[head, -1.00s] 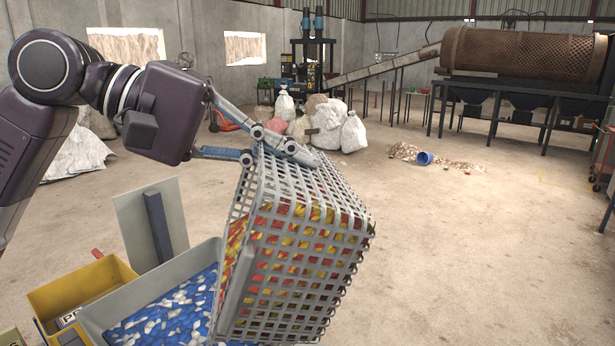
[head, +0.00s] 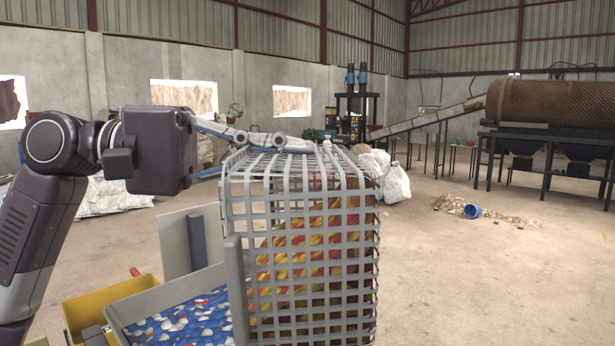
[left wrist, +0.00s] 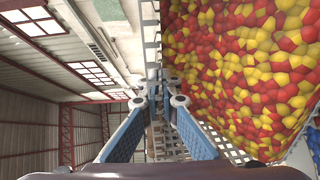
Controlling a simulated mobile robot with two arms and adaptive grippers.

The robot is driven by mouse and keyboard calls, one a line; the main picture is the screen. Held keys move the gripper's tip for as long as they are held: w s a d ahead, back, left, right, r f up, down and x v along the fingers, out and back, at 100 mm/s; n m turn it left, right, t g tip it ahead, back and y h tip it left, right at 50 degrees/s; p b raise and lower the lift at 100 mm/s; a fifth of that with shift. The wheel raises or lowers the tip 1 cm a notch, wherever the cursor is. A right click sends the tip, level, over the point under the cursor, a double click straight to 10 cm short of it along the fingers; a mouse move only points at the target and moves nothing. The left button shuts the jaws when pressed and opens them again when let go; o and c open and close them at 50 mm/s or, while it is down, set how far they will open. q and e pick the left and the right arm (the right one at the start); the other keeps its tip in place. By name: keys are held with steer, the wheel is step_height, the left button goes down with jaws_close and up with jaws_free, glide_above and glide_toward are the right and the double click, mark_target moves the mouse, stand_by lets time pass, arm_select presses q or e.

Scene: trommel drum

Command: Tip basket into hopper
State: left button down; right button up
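My right gripper is out of view.
A yellow bin (head: 108,305) stands left of the hopper. White sacks (head: 396,184), a blue bucket (head: 472,211) by spilled pieces, and a rusty trommel drum (head: 560,102) on a stand are farther back.

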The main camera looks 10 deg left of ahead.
mark_target(252, 155)
arm_select(q)
steer(key=shift+s+a+f+h+b, duration=0.1)
steer(key=shift+a+h+b, duration=0.45)
steer(key=shift+a+b, duration=0.35)
steer(key=shift+s+a+f+h+b, duration=0.1)
steer(key=shift+a+h+b, duration=0.5)
steer(key=shift+b, duration=0.35)
steer(key=shift+s+a+r+h+b, duration=0.15)
steer(key=shift+a+h+b, duration=0.1)
steer(key=shift+a+b, duration=0.3)
steer(key=shift+a+r, duration=0.2)
steer(key=shift+a, duration=0.1)
steer(key=a+h+b, duration=0.1)
steer(key=b, duration=0.1)
steer(key=a+h+b, duration=0.1)
steer(key=shift+s+a+f+t+b, duration=0.1)
steer(key=shift+a+f+t+b, duration=0.05)
steer(key=shift+a+t+b, duration=0.2)
